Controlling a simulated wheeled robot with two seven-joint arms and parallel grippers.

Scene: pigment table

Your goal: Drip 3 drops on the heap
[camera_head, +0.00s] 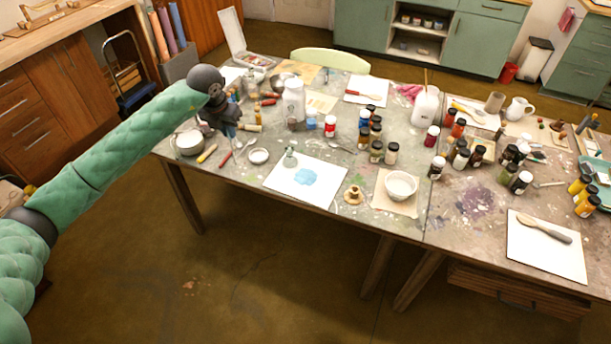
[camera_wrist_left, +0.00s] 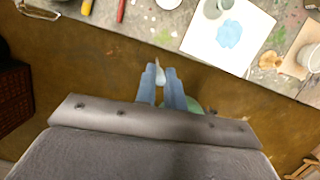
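A pale blue heap (camera_head: 305,176) lies spread on a white sheet (camera_head: 328,183) near the table's front edge. The heap also shows in the wrist view (camera_wrist_left: 229,34), at the upper right. A small grey-green glass bottle (camera_head: 289,159) stands on the sheet's back left part. My left gripper (camera_head: 229,124) is above the left end of the table, left of the sheet and heap. In the wrist view its blue fingers (camera_wrist_left: 162,84) are close together around a slim, pale, pointed thing (camera_wrist_left: 160,74), which looks like a dropper. No drop is visible. My right gripper is out of view.
A white dish (camera_head: 258,156), a metal pot (camera_head: 188,142) and red-handled tools lie left of the sheet. A wooden stopper-like piece (camera_head: 353,194) and a white bowl (camera_head: 400,185) are to its right. Several dark pigment jars (camera_head: 377,152) stand behind. Floor is clear in front.

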